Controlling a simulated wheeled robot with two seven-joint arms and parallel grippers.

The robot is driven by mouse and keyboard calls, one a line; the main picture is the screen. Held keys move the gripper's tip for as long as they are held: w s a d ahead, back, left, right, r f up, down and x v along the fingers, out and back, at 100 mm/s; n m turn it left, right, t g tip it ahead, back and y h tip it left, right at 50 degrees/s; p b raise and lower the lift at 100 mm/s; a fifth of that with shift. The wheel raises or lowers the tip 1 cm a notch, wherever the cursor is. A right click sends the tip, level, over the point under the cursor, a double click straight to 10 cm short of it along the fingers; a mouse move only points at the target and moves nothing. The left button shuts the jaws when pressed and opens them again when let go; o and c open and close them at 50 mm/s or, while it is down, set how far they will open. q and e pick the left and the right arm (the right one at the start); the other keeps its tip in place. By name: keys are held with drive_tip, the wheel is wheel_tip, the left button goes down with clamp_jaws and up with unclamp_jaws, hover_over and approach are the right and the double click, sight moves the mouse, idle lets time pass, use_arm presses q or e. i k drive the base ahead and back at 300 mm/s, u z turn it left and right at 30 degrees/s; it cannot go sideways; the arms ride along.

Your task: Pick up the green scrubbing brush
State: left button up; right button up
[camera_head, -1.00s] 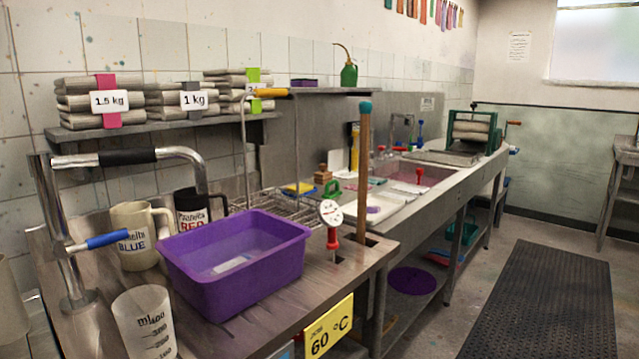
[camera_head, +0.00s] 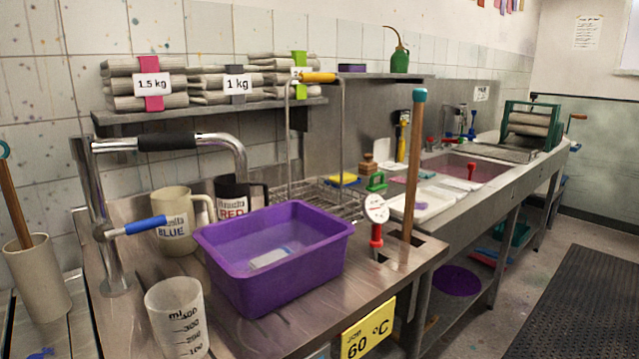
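A small green item with a raised handle (camera_head: 376,181), which looks like the green scrubbing brush, stands behind the purple tub beside the sink area. It is small in the head view, and its lower part is hard to make out. A yellow sponge-like block (camera_head: 344,178) lies just left of it, and a brown wooden block with a knob (camera_head: 367,163) stands behind it. Neither of my grippers is in view.
A purple tub (camera_head: 322,270) holding water stands on the steel counter in front. A measuring beaker (camera_head: 177,318), a BLUE mug (camera_head: 174,232), a RED mug (camera_head: 230,197), a tall tap (camera_head: 97,210) and an upright wooden stick (camera_head: 413,165) crowd around it. Floor at right is open.

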sight(378, 189)
drive_tip(key=z, duration=1.7)
drive_tip(key=i, duration=3.55)
drive_tip(key=u, duration=3.05)
